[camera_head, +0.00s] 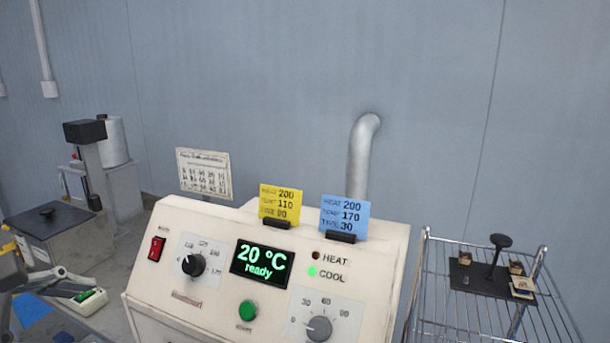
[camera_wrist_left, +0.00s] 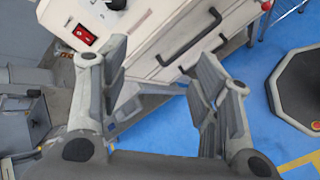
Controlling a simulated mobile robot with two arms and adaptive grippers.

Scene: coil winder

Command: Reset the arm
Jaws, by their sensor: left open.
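The cream control machine (camera_head: 215,230) fills the middle of the head view. It has a red switch (camera_head: 157,248), a left dial (camera_head: 193,265), a display (camera_head: 262,263) reading "20 °C ready", a green button (camera_head: 248,310) and a right dial (camera_head: 319,328). The COOL lamp is lit green; the HEAT lamp is dark. My left gripper (camera_wrist_left: 160,65) is open and empty in the left wrist view, its fingers spread in front of the machine's side. The red switch also shows there (camera_wrist_left: 84,35). My right gripper is not in view.
A yellow card (camera_head: 280,203) and a blue card (camera_head: 344,216) stand on the machine's top. A wire rack (camera_head: 440,270) with a dark tray (camera_head: 480,283) stands at right. A black-topped bench unit (camera_head: 48,222) is at left. Blue floor (camera_wrist_left: 180,130) lies beside the machine.

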